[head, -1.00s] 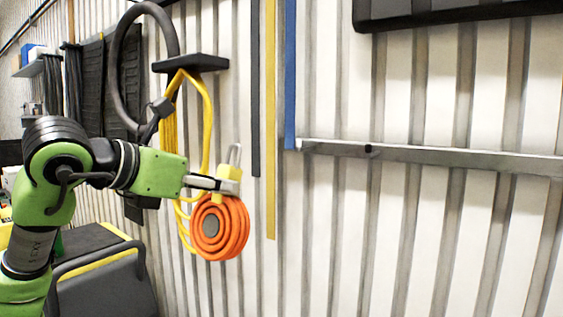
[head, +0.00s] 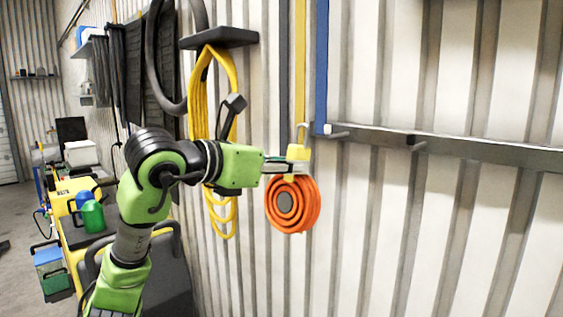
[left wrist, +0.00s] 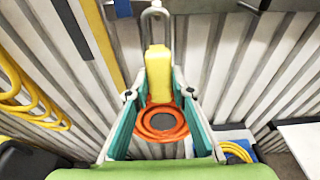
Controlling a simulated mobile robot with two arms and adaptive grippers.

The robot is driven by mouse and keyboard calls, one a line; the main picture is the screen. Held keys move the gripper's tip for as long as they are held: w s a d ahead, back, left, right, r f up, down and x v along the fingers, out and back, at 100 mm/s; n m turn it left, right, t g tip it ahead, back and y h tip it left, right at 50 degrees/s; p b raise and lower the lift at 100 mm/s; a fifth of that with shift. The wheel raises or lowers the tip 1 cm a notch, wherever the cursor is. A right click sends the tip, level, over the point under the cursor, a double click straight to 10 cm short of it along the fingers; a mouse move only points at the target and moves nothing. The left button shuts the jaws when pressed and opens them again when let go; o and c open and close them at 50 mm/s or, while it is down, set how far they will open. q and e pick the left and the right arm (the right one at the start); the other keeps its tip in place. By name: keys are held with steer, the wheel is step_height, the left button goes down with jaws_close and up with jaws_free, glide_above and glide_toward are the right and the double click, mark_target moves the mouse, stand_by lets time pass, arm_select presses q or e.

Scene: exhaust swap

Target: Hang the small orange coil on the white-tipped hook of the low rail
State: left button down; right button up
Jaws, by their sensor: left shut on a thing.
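The small orange coil (head: 310,214) hangs below a yellow block (head: 299,152) topped by a metal loop (head: 302,129). My left gripper (head: 299,166) is shut on the yellow block, and the coil hangs free before the wall. In the left wrist view the block (left wrist: 158,75) stands between the teal fingers (left wrist: 160,96), with the orange coil (left wrist: 147,129) beyond. The low rail (head: 480,149) runs rightwards along the wall. A white-tipped hook (head: 339,134) sticks out near its left end, right of the metal loop and apart from it. My right gripper is not in view.
A second, dark hook (head: 414,142) sits farther right on the rail. A yellow cable (head: 197,100) hangs from a dark bracket (head: 220,38) behind my left arm. A yellow strip (head: 299,60) and a blue strip (head: 321,70) run down the wall. The wall below the rail is clear.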

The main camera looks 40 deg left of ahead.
arm_select(q)
steer(key=shift+w+r, duration=0.15)
steer(key=shift+w, duration=0.3)
steer(key=shift+p+x, duration=0.8)
steer(key=shift+x, duration=0.5)
steer(key=p+x, duration=0.1)
steer(key=x, duration=0.6)
steer(key=shift+w+f, duration=0.15)
steer(key=shift+f, duration=0.2)
